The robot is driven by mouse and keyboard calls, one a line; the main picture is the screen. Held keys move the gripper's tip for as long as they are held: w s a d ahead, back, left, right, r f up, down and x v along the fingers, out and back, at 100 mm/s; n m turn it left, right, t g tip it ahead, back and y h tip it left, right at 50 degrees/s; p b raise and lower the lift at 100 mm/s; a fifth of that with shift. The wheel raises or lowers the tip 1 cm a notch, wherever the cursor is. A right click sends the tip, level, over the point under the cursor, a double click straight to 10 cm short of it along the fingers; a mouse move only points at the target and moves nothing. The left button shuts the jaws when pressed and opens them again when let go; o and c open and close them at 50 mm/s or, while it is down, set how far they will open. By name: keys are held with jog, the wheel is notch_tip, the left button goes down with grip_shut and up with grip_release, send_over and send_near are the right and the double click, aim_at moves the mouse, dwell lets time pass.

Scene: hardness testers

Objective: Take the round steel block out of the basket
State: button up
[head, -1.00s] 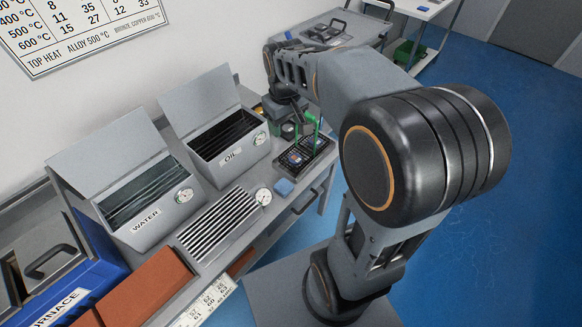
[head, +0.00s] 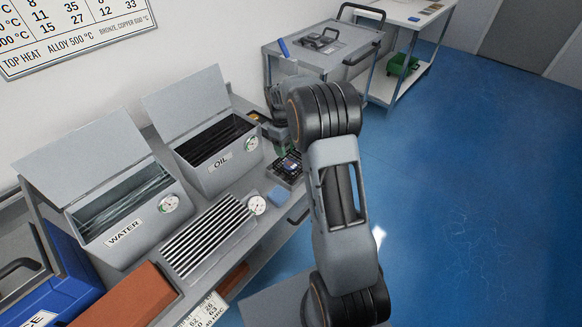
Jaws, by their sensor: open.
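A small black basket (head: 275,170) sits on the bench to the right of the oil tank. A small blue and red patch shows inside it. I cannot make out the round steel block at this size. My gripper (head: 282,149) is just behind the basket's far edge, mostly hidden by my own arm; only a bit of green at its fingers shows. It is open, and I see nothing held in it. I cannot tell its exact height above the basket.
The open oil tank (head: 216,176) and water tank (head: 130,236) stand left of the basket. A grey cabinet (head: 322,55) stands behind. Blue floor is clear at right.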

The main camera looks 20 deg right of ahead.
aim_at(290, 164)
jog(key=shift+s+d+f+b, duration=0.1)
jog(key=shift+s+f+b, duration=0.1)
jog(key=shift+f, duration=1)
jog(key=shift+s+d+f+b, duration=0.1)
jog(key=shift+s+f+b, duration=0.05)
jog(key=shift+f, duration=1)
jog(key=shift+s+d+f+b, duration=0.1)
jog(key=shift+s+f+b, duration=0.1)
jog(key=shift+f, duration=1)
jog(key=shift+w+r, duration=0.1)
jog(key=c, duration=0.7)
